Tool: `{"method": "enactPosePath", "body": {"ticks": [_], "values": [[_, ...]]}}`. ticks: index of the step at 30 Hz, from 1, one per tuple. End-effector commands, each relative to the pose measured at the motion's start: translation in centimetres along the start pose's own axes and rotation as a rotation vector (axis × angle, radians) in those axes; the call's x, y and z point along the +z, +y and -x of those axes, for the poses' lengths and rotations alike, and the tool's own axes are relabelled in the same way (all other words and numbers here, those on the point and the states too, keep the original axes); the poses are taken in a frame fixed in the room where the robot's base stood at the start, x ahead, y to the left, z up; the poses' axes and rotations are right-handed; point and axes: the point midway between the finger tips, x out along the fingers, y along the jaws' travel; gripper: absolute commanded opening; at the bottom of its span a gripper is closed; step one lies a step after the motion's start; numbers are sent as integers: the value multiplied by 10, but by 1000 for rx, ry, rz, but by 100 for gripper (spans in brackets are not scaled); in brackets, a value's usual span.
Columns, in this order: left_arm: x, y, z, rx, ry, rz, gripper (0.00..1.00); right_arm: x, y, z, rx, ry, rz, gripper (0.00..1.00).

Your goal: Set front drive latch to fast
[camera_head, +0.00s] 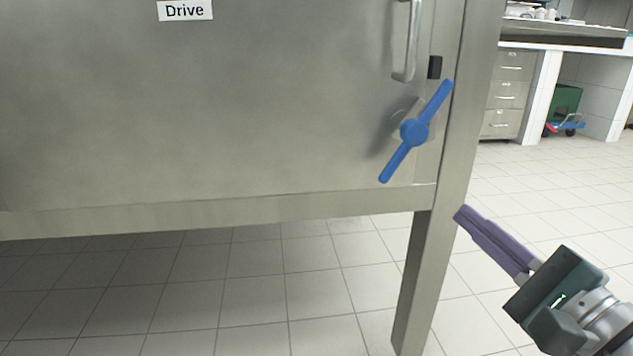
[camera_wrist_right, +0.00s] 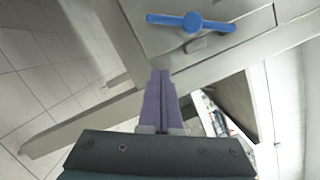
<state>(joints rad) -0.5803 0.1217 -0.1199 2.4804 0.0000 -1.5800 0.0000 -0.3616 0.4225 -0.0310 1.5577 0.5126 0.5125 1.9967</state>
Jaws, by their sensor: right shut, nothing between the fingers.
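The front drive latch is a blue two-armed handle (camera_head: 414,132) on the lower right of a grey metal door (camera_head: 230,110) labelled "Drive". In the head view it is tilted, its upper arm pointing up and right and its lower arm down and left. It also shows at the top of the right wrist view as a blue bar (camera_wrist_right: 192,22). My right gripper (camera_head: 464,213) has purple fingers pressed together and holds nothing. It is below and to the right of the handle, apart from it, beside the cabinet leg. My left gripper is not in view.
A metal door pull (camera_head: 406,40) and a small black block (camera_head: 435,67) are above the handle. The cabinet leg (camera_head: 425,270) stands close to my right gripper. Drawers (camera_head: 507,95) and a green bin (camera_head: 565,105) are far back. The tiled floor at right is clear.

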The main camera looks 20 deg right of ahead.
Motion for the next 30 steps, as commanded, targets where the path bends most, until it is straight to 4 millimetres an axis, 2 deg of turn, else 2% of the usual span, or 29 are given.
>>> {"method": "enactPosePath", "body": {"ticks": [1,9,12,18,30], "values": [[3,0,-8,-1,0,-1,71,-1,2,-12,-7,-3,0,0],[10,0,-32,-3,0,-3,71,-2,3,-69,-5,-2,0,0],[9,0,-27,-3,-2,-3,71,19,0,-70,-3,-1,-6,0],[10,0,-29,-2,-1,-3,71,36,1,-74,0,0,-2,0],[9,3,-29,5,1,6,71,39,0,-74,1,0,0,0]]}}
